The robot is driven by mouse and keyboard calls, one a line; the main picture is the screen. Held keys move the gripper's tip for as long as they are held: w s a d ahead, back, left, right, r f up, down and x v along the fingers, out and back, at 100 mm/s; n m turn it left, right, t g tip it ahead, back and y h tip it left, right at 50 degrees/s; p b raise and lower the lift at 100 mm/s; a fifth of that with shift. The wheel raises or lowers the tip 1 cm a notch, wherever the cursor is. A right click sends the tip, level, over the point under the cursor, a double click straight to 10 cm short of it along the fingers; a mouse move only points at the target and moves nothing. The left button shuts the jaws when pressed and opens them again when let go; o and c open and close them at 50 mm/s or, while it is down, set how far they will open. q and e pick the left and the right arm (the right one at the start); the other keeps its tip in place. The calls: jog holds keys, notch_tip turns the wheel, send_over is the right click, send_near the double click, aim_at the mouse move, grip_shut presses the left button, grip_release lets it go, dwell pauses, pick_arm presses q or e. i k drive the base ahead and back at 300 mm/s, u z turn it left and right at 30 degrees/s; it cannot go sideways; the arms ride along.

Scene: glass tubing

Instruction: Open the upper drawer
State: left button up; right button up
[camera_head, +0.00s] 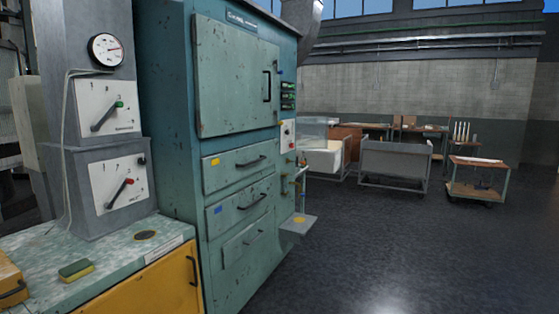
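A tall teal cabinet (165,110) stands left of centre in the head view. Below its large upper door (228,85) is the upper drawer (227,168), which has a yellow label and a dark bar handle (251,162). It looks closed, with its front flush with the cabinet. A smaller panel (243,242) with a small handle sits lower down. Neither of my grippers shows in this view.
At left, a counter (48,262) holds a sponge (76,270) and a grey column with a gauge (105,49) and lever dials. A small ledge (299,224) juts from the cabinet's right side. Carts (396,160) and benches stand farther back. The dark floor (400,260) at right is clear.

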aim_at(218, 170)
jog(key=z, duration=0.95)
jog(key=i, duration=3.25)
jog(key=u, duration=0.8)
